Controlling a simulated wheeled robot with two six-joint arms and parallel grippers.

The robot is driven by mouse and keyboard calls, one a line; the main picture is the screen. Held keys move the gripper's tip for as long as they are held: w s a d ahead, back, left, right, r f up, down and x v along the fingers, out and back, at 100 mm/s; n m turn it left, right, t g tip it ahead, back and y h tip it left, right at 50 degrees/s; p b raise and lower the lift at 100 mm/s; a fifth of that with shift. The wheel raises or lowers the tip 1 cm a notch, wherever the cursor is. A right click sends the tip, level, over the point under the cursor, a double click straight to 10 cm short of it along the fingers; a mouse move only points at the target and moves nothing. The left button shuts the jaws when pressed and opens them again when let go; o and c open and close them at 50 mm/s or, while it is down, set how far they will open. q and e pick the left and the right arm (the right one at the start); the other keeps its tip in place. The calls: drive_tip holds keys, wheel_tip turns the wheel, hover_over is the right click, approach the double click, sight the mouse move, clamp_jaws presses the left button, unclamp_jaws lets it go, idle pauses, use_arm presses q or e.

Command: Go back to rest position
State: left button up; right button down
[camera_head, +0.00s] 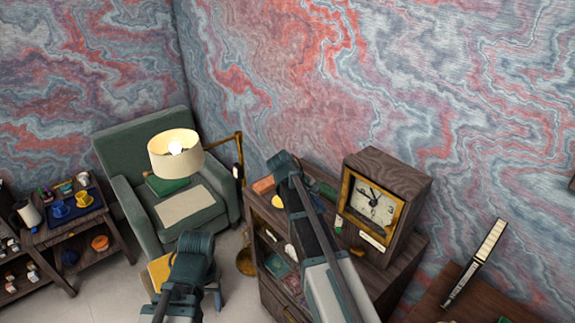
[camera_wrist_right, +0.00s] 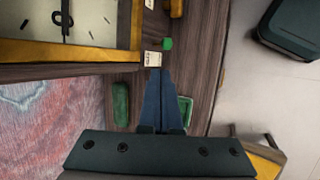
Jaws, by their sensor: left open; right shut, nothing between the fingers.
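My left arm (camera_head: 185,280) rises from the bottom of the head view, in front of the armchair. Its gripper is mostly hidden behind it; a bluish tip (camera_head: 218,299) shows beside the arm, and it is open. My right arm (camera_head: 312,235) reaches up in front of the cabinet and hides its own gripper in the head view. In the right wrist view my right gripper (camera_wrist_right: 159,72) is shut and empty, its blue fingers over the cabinet top, beside the clock (camera_wrist_right: 65,25).
The wooden clock (camera_head: 372,203) stands on the dark cabinet (camera_head: 385,280), close to my right arm. A green armchair (camera_head: 150,125) and a lamp (camera_head: 175,153) stand behind my arms. A side table (camera_head: 65,235) with cups is at left; a wooden desk (camera_head: 485,295) is at lower right.

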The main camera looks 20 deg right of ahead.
drive_tip(key=s+a+f+y+b, duration=0.2)
drive_tip(key=s+a+f+b, duration=0.7)
drive_tip(key=a+f+b, duration=0.2)
drive_tip(key=s+a+f+t+y+b, duration=0.1)
drive_tip(key=s+a+f+y+b, duration=0.2)
drive_tip(key=s+a+f+b, duration=0.7)
drive_tip(key=a+f+b, duration=0.1)
drive_tip(key=a+f, duration=0.3)
drive_tip(key=a, duration=0.2)
drive_tip(key=shift+f, duration=0.4)
